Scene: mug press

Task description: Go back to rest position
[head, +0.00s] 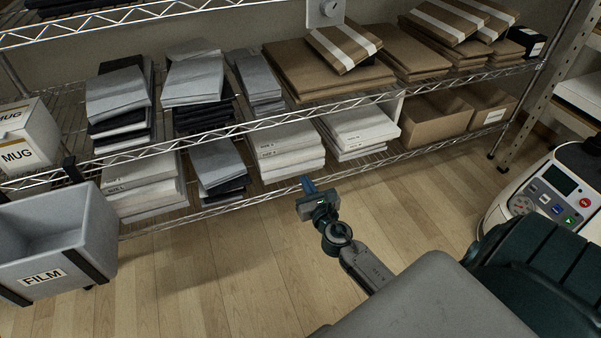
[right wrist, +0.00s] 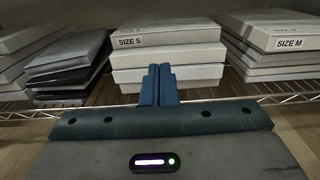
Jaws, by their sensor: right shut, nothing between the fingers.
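My right gripper (head: 307,186) reaches out over the wooden floor in front of the lower shelf in the head view. Its two blue fingers are together and hold nothing, as the right wrist view (right wrist: 159,85) also shows. In that view the fingertips point at a stack of white boxes marked SIZE S (right wrist: 168,55); I cannot tell whether they touch it. My left gripper does not show in the head view.
A grey FILM bin (head: 60,235) and a MUG box (head: 25,145) are at left. A press machine (head: 545,195) stands at right. The wooden floor (head: 230,270) between is clear.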

